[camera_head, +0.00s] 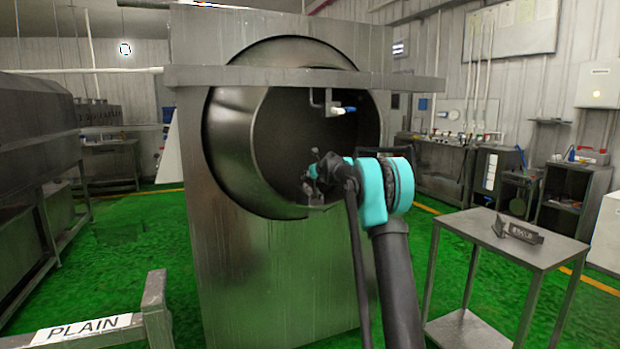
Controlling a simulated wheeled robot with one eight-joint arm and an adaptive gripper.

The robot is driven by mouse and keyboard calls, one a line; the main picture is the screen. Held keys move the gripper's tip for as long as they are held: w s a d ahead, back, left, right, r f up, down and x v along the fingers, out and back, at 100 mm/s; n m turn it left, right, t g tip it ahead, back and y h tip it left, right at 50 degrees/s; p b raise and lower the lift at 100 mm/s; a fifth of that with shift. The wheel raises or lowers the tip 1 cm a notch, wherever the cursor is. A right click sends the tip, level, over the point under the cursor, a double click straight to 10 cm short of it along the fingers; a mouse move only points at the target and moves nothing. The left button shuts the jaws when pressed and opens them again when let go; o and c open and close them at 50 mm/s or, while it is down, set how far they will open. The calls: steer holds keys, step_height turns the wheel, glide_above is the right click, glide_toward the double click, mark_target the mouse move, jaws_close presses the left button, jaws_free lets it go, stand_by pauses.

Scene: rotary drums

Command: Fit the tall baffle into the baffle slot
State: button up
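The large metal drum (235,150) faces me with its round mouth open in a tall grey housing. My arm reaches up from the bottom right, and my gripper (316,178) is at the lower part of the drum's mouth. It is small and dark there, and I cannot tell whether its fingers are open or shut, or whether the small grey shape at it is a held part. A dark metal piece with a raised end and a light label (520,232) lies on the side table; its label is too small to read surely. I cannot make out the baffle slot in the dark interior.
The grey side table (550,253) stands at right. A metal frame marked PLAIN (85,328) is at front left. Green floor lies open between.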

steer(key=shift+o, duration=0.4)
steer(key=v, duration=1.2)
steer(key=s+d+f+n+g+h, duration=0.1)
steer(key=s+f+n+g, duration=0.2)
steer(key=s+f+n, duration=0.7)
steer(key=s+d+f+n+g+h, duration=0.1)
steer(key=s+f+n, duration=1)
steer(key=s, duration=1.8)
steer(key=s+d+f+n+g+h, duration=0.2)
steer(key=s+f+n, duration=0.9)
steer(key=s, duration=0.9)
step_height(320, 180, down, 3)
steer(key=d+g, duration=0.1)
steer(key=g, duration=0.1)
steer(key=shift+s+g, duration=0.2)
steer(key=shift+g, duration=0.2)
steer(key=shift+d, duration=0.15)
